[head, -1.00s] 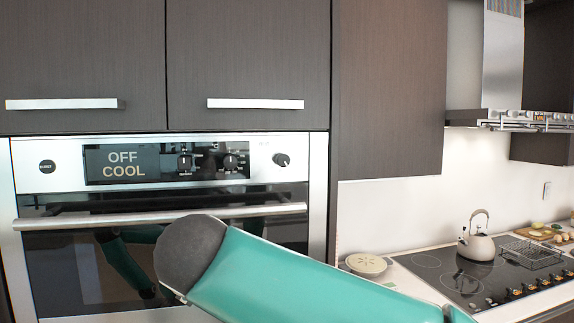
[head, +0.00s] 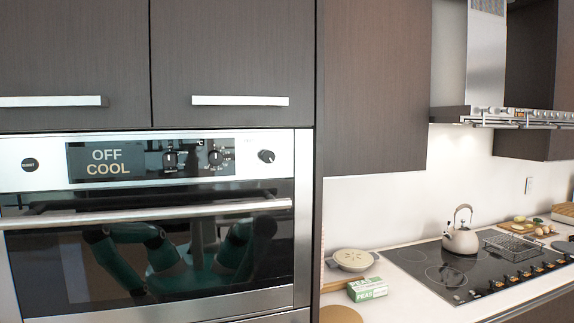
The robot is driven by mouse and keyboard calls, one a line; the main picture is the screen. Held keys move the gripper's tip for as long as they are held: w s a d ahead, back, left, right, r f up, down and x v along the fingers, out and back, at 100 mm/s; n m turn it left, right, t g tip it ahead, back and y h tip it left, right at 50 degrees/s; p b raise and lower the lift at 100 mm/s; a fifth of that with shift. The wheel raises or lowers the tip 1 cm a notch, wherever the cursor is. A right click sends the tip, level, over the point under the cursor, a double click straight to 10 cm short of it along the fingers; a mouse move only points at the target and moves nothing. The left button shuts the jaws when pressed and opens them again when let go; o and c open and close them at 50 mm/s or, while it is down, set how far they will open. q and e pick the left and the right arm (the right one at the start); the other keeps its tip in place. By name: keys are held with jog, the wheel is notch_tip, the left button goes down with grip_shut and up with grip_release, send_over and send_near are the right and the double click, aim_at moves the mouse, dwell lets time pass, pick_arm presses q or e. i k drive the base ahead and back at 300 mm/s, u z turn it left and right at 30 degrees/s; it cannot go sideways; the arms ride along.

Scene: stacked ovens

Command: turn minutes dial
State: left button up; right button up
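The oven (head: 150,195) has a steel control panel with a display (head: 108,162) that reads "OFF COOL". Two dark knobs sit right of the display on the black strip: a left knob (head: 170,159) and a right knob (head: 215,157). A third dark knob (head: 266,156) is on the bare steel farther right. The markings are too small to tell which is the minutes dial. Neither gripper is directly in view; only dim teal reflections of my arms show in the oven glass.
The oven's long handle (head: 150,213) sticks out below the panel. Dark cabinets (head: 225,60) with bar handles are above. On the right counter are a lidded pan (head: 350,260), a green peas box (head: 367,289), and a kettle (head: 460,235) on the black cooktop (head: 430,262).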

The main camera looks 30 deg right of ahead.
aim_at(267, 156)
jog(key=u, duration=1.2)
jog(key=i, duration=0.15)
jog(key=z, duration=2.75)
jog(key=k, duration=1.35)
jog(key=u, duration=1.15)
jog(key=i, duration=1)
jog(key=z, duration=0.05)
